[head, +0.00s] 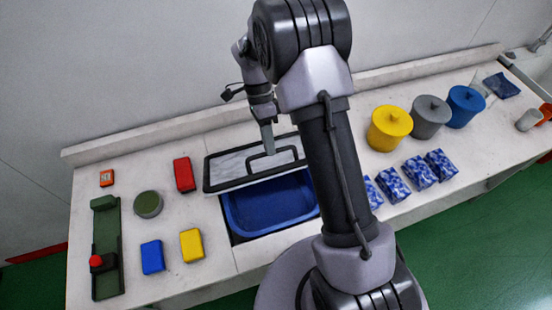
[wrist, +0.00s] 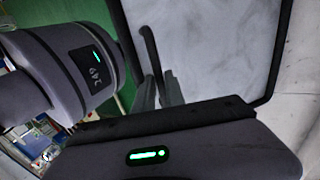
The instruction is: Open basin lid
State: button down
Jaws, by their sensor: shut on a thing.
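The basin lid (head: 228,168) is a pale marbled panel with a black frame and a black bar handle (head: 285,153). It is raised at the back of the blue basin (head: 268,205), whose inside shows in front of it. My gripper (head: 269,148) is at the lid's handle from above, shut on it. In the wrist view the lid (wrist: 215,45) fills the upper right, with the handle (wrist: 149,48) running to my gripper's fingers (wrist: 160,92). My arm hides the right side of the basin.
Left of the basin are red (head: 184,174), blue (head: 152,257) and yellow (head: 191,245) blocks, a round green-topped pot (head: 148,204) and a green device (head: 106,250). To the right stand yellow (head: 388,130), grey (head: 429,119) and blue (head: 465,108) lidded pots, with blue-and-white packets (head: 418,172) in front.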

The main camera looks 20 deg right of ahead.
jog(key=w+r+p, duration=0.4)
jog(key=w+p, duration=0.2)
jog(key=w, duration=0.4)
jog(key=shift+w, duration=0.25)
jog(key=c, duration=1.7)
grip_release()
jog(key=shift+o, duration=1.2)
jog(key=shift+w, duration=0.25)
jog(key=shift+s+p, duration=0.2)
jog(key=shift+p, duration=0.1)
jog(key=shift+w+r, duration=0.1)
